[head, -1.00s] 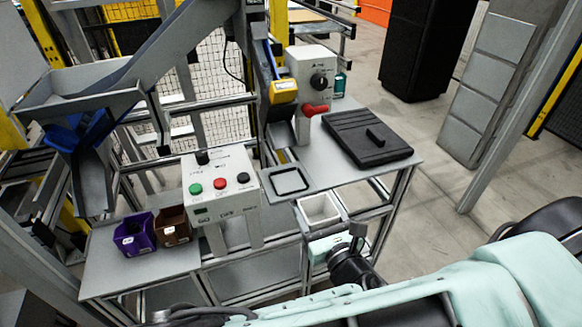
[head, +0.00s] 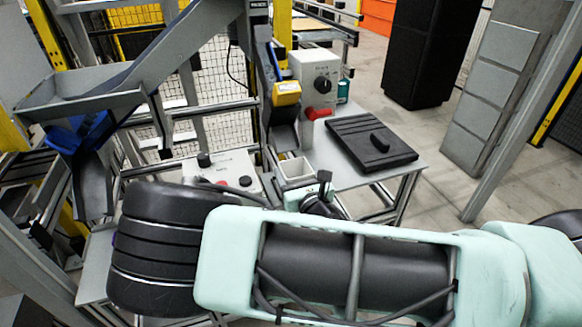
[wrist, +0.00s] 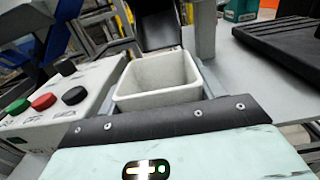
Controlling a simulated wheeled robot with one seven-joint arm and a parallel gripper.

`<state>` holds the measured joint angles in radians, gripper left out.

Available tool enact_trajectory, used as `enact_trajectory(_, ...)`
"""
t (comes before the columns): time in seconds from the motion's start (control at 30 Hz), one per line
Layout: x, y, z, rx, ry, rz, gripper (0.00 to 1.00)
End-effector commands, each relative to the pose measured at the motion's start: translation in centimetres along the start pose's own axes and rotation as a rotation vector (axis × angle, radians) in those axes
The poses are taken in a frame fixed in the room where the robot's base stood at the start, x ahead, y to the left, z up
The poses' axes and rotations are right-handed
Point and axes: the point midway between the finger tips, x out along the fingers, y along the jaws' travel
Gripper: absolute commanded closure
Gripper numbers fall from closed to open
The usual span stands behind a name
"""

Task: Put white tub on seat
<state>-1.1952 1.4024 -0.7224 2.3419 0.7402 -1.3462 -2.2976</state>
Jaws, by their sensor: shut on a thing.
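The white tub (head: 297,172) is an open-topped, roughly square container, upright and empty as far as I see. My gripper (head: 312,198) is shut on it from the near side. In the wrist view the tub (wrist: 157,82) sits just beyond my gripper's dark front plate (wrist: 165,122); the finger contact is hidden. The seat, a dark-outlined square on the grey plate beside the control box, is not visible now; the tub and my arm cover that area. I cannot tell whether the tub touches the surface below.
A white control box (head: 222,168) with buttons stands close left of the tub; its red button (wrist: 43,101) shows in the wrist view. A dark chute (wrist: 155,25) is just behind the tub. A black slab with a handle (head: 372,143) lies right.

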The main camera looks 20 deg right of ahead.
Motion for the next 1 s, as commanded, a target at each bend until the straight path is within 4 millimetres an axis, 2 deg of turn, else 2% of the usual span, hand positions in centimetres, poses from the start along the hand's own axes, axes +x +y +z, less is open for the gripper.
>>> enact_trajectory(0.27,3.8,-0.1,0.1,0.0,-0.001,0.0,0.56)
enact_trajectory(0.4,3.5,0.0,-1.4,0.0,0.0,0.001,0.56)
enact_trajectory(0.77,3.4,0.0,-2.0,0.0,-0.001,0.001,0.56)
enact_trajectory(0.8,3.4,0.0,-1.9,0.0,-0.001,0.001,0.28)
enact_trajectory(0.87,3.4,0.0,-1.8,0.0,-0.001,0.001,0.11)
enact_trajectory(1.0,3.4,0.0,-1.8,0.0,-0.001,0.001,0.11)
